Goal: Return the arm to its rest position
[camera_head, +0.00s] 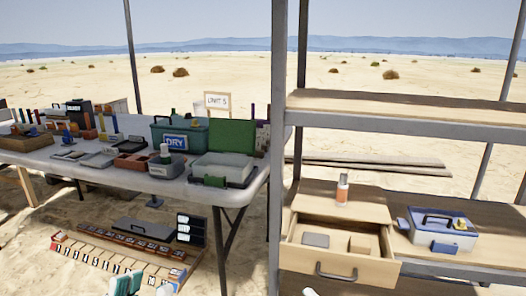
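My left gripper (142,286) shows at the bottom edge, left of centre, as pale white and teal finger parts. A gap shows between the parts, and I see nothing held there. The rest of this gripper and its arm are below the picture. A small white tip (310,292) at the bottom edge, under the drawer, may be part of my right gripper. Too little of it shows to tell its state.
A folding table (190,188) at left carries trays, tools and a teal DRY box (180,134). A rack with a post (279,150) stands right. Its open drawer (340,262) holds two small blocks; a bottle (342,188) stands behind. A blue-white toolbox (440,230) sits right.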

